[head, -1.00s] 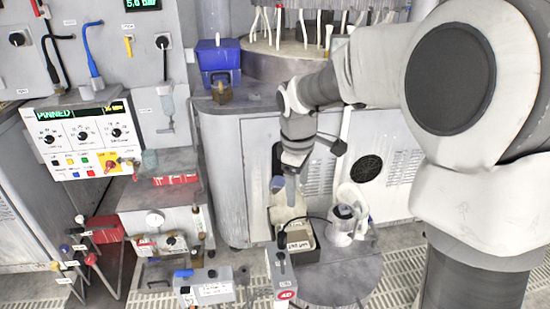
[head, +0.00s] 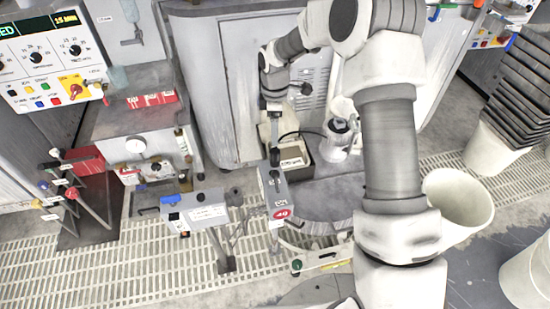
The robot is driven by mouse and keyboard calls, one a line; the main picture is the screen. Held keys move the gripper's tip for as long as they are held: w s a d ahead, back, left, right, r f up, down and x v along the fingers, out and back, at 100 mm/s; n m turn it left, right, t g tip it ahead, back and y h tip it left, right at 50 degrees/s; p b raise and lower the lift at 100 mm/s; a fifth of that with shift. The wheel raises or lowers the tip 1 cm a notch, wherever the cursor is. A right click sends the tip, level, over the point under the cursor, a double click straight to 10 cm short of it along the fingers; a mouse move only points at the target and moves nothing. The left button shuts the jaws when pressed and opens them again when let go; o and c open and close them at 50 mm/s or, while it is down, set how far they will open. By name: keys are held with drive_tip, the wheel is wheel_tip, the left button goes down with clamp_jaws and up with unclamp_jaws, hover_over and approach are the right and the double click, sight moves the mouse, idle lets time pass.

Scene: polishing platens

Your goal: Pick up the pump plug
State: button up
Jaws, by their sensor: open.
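A small black plug (head: 275,157), which looks like the pump plug, stands on top of a grey box (head: 276,190) with a red round label. A thin black cable arcs from it toward a white pump-like unit (head: 341,137) on the right. My gripper (head: 274,142) points down from above, with its fingertips right at or just over the plug. The jaws are open. Whether the fingers straddle the plug or stop above it is too small to tell.
A dark open box (head: 306,171) with a white label stands close to the right of the plug. A grey unit with a blue part (head: 203,211) stands to the left. White bins (head: 460,205) stand at right. Grated floor (head: 160,265) lies in front.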

sight(275, 151)
wheel_tip(275, 151, down, 10)
drive_tip(key=b, duration=0.3)
drive_tip(key=shift+f, duration=0.15)
clamp_jaws()
idle(0.4)
